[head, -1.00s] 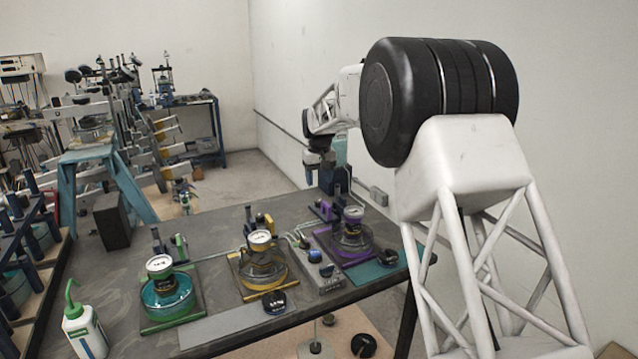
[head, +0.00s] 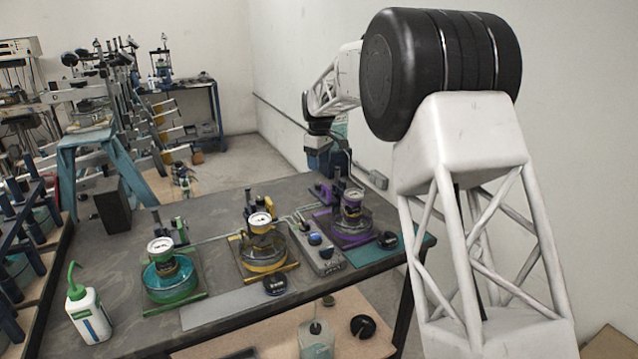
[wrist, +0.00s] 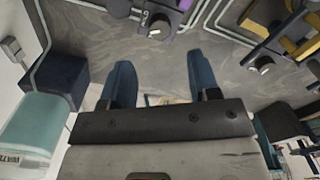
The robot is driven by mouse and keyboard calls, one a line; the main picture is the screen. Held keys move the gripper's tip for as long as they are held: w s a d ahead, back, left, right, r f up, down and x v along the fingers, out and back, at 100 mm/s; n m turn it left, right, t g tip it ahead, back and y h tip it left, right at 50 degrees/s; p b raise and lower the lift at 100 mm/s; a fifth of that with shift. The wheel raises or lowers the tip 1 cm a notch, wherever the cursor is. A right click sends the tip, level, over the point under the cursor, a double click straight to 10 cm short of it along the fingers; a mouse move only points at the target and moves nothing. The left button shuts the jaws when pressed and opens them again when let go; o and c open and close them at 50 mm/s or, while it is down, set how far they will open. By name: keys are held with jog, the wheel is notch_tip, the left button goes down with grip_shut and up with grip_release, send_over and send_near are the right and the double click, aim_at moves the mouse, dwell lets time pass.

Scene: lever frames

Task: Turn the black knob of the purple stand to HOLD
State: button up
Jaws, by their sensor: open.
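In the wrist view, a dark knob (wrist: 158,29) with a white pointer mark sits beside a purple part (wrist: 184,5) at the top. In the head view my gripper (head: 325,162) is small, behind the stand.
A yellow stand (head: 263,270) and a green stand (head: 172,285) stand to the left on the bench. A grey control box (head: 318,255) is between yellow and purple. A squeeze bottle (head: 88,312) is at the front left. The yellow stand's knob (wrist: 262,65) shows in the wrist view.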

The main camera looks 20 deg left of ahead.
aim_at(319, 183)
jog(key=shift+f, duration=3.9)
jog(key=shift+c, duration=0.5)
